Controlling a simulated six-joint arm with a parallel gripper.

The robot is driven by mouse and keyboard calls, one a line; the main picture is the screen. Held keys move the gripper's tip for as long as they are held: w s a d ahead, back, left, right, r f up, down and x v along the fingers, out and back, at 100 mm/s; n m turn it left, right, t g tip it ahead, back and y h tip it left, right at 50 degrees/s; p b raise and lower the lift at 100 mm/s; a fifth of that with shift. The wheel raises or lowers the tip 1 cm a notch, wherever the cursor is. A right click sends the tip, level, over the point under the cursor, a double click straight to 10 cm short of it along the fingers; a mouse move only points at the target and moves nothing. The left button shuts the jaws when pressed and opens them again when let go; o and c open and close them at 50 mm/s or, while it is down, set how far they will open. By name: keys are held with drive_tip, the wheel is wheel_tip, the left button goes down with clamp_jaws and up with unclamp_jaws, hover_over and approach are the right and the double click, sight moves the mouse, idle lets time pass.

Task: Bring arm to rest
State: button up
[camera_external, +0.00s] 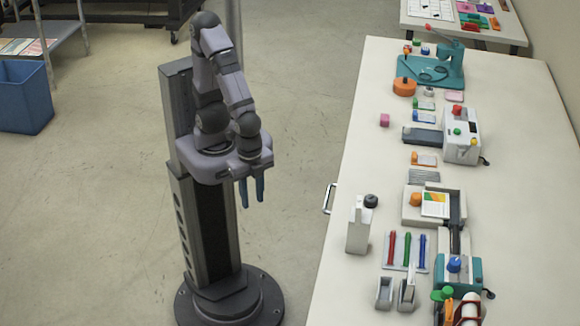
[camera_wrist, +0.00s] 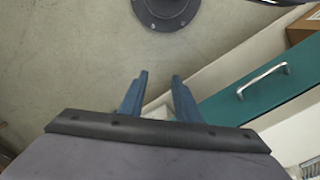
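My gripper (camera_external: 252,190) hangs beside my column in the external view, with its two blue fingers pointing down. The fingers are apart and nothing is between them. In the wrist view my gripper (camera_wrist: 158,85) also shows open, with the floor behind the fingertips. My arm is folded close above its column, clear of the white table (camera_external: 345,155) to its right.
The table carries a white machine (camera_external: 461,136), a teal device (camera_external: 435,66), a white upright box (camera_external: 358,226) and several small coloured items. A drawer handle (camera_external: 329,198) sticks out from the table's left side. A blue bin (camera_external: 25,97) stands far left. Floor between is clear.

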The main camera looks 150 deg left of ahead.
wheel_tip(320, 180, up, 7)
drive_tip(key=p, duration=0.7)
idle(0.8)
